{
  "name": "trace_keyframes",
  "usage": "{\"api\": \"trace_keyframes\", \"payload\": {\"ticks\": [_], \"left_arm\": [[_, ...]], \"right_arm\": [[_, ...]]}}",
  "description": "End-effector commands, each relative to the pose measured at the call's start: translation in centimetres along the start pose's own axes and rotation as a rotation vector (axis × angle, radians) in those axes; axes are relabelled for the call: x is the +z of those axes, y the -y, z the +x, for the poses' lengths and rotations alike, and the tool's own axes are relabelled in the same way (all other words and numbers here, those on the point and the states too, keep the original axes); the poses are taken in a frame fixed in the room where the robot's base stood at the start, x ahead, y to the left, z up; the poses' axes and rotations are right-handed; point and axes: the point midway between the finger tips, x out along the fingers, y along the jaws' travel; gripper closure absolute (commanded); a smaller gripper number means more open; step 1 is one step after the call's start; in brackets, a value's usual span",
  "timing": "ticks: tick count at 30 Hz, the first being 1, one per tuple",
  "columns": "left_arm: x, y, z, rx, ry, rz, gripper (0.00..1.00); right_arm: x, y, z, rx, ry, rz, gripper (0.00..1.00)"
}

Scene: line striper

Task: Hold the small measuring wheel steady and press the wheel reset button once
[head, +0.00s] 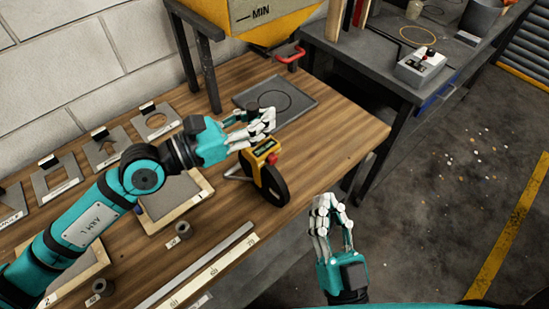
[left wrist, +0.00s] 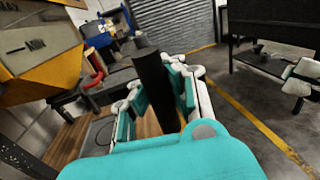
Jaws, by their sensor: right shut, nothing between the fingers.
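The small measuring wheel (head: 277,188) stands upright on the wooden bench, with a black tyre, a yellow body with a dark display, and a silver stand leg at its left. A red button (head: 273,159) shows on the body. My left gripper (head: 262,121) is just above and behind the yellow body. In the left wrist view, a dark upright bar (left wrist: 153,88), apparently the wheel's handle, is between the fingers of my left gripper (left wrist: 158,95). I cannot tell whether both fingers press on it. My right gripper (head: 328,208) is shut and empty, off the bench's front edge.
A dark tray (head: 305,104) lies behind the wheel, under a yellow hopper (head: 262,22). Stencil plates (head: 107,152) and framed pads line the bench's left part. A long metal ruler (head: 200,272) lies along the front. A grey control box (head: 420,68) sits on the other bench.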

Motion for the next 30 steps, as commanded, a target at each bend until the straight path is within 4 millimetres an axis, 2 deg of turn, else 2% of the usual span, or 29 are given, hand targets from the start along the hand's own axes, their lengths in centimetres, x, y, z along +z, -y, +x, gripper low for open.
{"api": "trace_keyframes", "payload": {"ticks": [7, 21, 30], "left_arm": [[-0.1, 0.0, 0.0, 0.000, -0.001, -0.002, 1.00], [-0.1, 0.0, 0.0, 0.000, -0.001, -0.002, 1.00], [-0.1, 0.0, 0.0, 0.001, -0.001, -0.002, 1.00]], "right_arm": [[0.6, 0.5, 1.1, 0.001, -0.002, 0.001, 1.00], [3.2, 3.1, 6.0, 0.001, -0.001, 0.002, 1.00], [3.8, 3.8, 7.0, -0.001, 0.002, 0.001, 1.00]]}}
